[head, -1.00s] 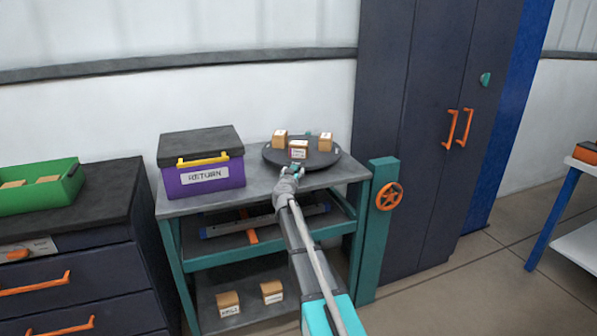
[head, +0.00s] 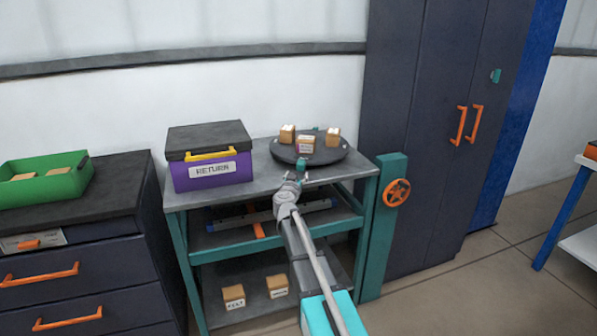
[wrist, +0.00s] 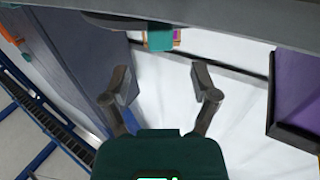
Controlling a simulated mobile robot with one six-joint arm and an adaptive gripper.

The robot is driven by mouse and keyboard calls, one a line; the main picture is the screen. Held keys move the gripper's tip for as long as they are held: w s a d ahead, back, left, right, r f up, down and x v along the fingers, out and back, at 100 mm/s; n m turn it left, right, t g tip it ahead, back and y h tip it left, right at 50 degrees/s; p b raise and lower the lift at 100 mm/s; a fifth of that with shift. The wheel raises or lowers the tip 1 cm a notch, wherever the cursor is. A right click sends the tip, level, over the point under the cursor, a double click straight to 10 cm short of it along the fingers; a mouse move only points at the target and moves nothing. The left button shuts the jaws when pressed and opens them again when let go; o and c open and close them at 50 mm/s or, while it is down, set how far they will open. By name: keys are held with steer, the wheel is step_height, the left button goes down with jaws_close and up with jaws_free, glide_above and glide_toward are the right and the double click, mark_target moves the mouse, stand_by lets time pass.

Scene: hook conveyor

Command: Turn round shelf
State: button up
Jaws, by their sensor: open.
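The round shelf (head: 330,155) is a dark turntable on the top of the grey and teal bench. It carries three small cartons: one at left (head: 287,133), one in front with a label (head: 306,146) and one at right (head: 333,137). A teal tab (head: 302,163) sticks out at its front rim; another bit of teal shows at the back. My gripper (head: 298,178) is just in front of the front tab. In the wrist view my gripper (wrist: 162,88) is open and empty, with the teal tab (wrist: 160,39) beyond the fingertips, apart from them.
A purple RETURN box (head: 212,172) stands left of the round shelf on the bench (head: 262,182). A teal post with an orange handwheel (head: 396,192) and a tall dark cabinet (head: 425,120) are at right. A green bin (head: 45,192) sits on drawers at far left.

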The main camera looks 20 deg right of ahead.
steer(key=shift+v, duration=2.15)
steer(key=shift+d, duration=0.15)
steer(key=c, duration=0.5)
steer(key=shift+w+d+m+y, duration=0.25)
steer(key=shift+d+m+y, duration=0.15)
steer(key=shift+d, duration=0.1)
steer(key=c, duration=0.4)
steer(key=d+m+t+y, duration=0.1)
steer(key=d+y, duration=0.1)
steer(key=d, duration=0.1)
steer(key=d+m+t+y, duration=0.1)
steer(key=d+m+y, duration=0.1)
steer(key=d+y, duration=0.1)
steer(key=shift+d+r+m, duration=0.2)
steer(key=shift+d+m, duration=0.05)
steer(key=shift+m, duration=0.05)
jaws_close()
steer(key=s+d+m+y, duration=0.4)
steer(key=s+d+y, duration=0.1)
steer(key=d+y, duration=0.1)
steer(key=shift+s+d+r+m+y+p, duration=0.25)
steer(key=shift+m+y+p, duration=0.15)
steer(key=shift+y, duration=0.5)
